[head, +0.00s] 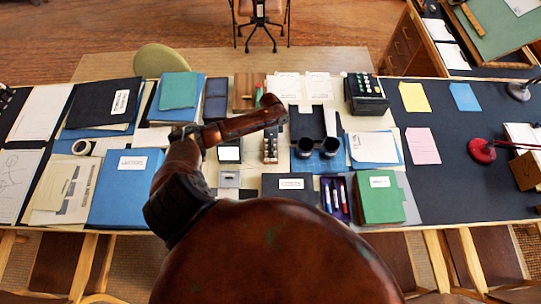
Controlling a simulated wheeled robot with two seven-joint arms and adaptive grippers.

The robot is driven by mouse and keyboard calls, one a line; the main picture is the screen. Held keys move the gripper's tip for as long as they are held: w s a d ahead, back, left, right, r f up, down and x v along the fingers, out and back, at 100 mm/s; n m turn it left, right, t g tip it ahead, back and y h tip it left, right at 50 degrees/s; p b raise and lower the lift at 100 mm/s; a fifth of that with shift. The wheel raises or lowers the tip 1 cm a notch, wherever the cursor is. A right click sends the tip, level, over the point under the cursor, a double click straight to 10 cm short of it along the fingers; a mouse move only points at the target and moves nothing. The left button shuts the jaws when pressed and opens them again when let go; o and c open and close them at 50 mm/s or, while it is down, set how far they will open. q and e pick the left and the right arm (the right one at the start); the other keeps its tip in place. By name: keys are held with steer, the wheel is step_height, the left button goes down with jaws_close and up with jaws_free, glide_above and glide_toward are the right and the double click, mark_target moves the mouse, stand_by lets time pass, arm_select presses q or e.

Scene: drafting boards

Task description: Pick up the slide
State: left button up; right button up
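A small grey square piece (229,179) with a little dark centre lies on the pale middle of the table, left of centre; it looks like the slide, though it is too small to be sure. A dark box with a bright white face (229,151) stands just behind it. My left arm bends over the table, and my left gripper (270,152) appears to hang at its end, to the right of and behind the grey piece and apart from it. Its fingers are too small to read, and no held thing shows. My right gripper is not in view.
A blue binder (125,188) lies to the left. A dark case (290,187), a purple pen tray (335,198) and a green box (380,198) lie to the right. Two dark cylinders (317,147) stand behind them. A red lamp (482,151) stands on the dark mat.

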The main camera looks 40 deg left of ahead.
arm_select(q)
jaws_close()
steer(key=shift+r, duration=0.15)
